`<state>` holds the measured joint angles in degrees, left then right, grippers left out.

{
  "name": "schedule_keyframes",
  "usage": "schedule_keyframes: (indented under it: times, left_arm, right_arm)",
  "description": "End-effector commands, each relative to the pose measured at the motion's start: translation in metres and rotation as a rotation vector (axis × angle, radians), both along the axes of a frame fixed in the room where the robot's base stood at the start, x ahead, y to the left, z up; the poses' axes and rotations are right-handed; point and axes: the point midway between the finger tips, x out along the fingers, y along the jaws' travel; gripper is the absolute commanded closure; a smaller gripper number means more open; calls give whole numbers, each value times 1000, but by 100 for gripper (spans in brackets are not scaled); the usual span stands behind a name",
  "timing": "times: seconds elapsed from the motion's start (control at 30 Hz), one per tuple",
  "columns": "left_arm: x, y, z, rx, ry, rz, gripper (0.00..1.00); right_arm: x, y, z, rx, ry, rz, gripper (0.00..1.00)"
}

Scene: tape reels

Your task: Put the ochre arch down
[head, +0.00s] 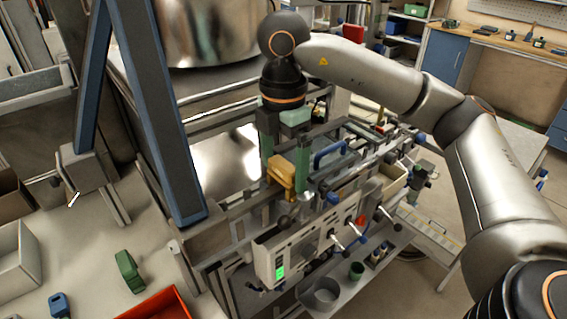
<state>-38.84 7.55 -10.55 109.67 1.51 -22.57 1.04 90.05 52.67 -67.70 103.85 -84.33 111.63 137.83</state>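The ochre arch (281,174) is in the head view, above the front part of the machine. My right gripper (285,163) points down from the upper right, with its green fingers on either side of the arch. It appears shut on the arch. I cannot tell whether the underside of the arch touches the machine below. My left gripper is not in view.
A machine with a control panel (279,272), levers and rails stands beneath the arch. A blue slanted beam (150,110) rises to its left. A green block (129,271), a blue piece (59,305), a red tray (160,304) and a grey bin (18,262) are at lower left.

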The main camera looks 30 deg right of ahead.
Motion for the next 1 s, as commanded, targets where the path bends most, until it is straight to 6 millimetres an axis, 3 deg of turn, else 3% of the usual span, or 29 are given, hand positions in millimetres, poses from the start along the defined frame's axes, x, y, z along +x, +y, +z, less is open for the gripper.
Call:
schedule_keyframes:
  times: [0.23,0.37,1.0]
  left_arm:
    - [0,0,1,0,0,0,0]
    - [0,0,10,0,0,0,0]
    - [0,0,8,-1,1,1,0]
  right_arm:
    - [0,0,1,0,0,0,0]
    - [0,0,12,0,-1,0,0]
    - [0,0,106,-1,-5,-1,0]
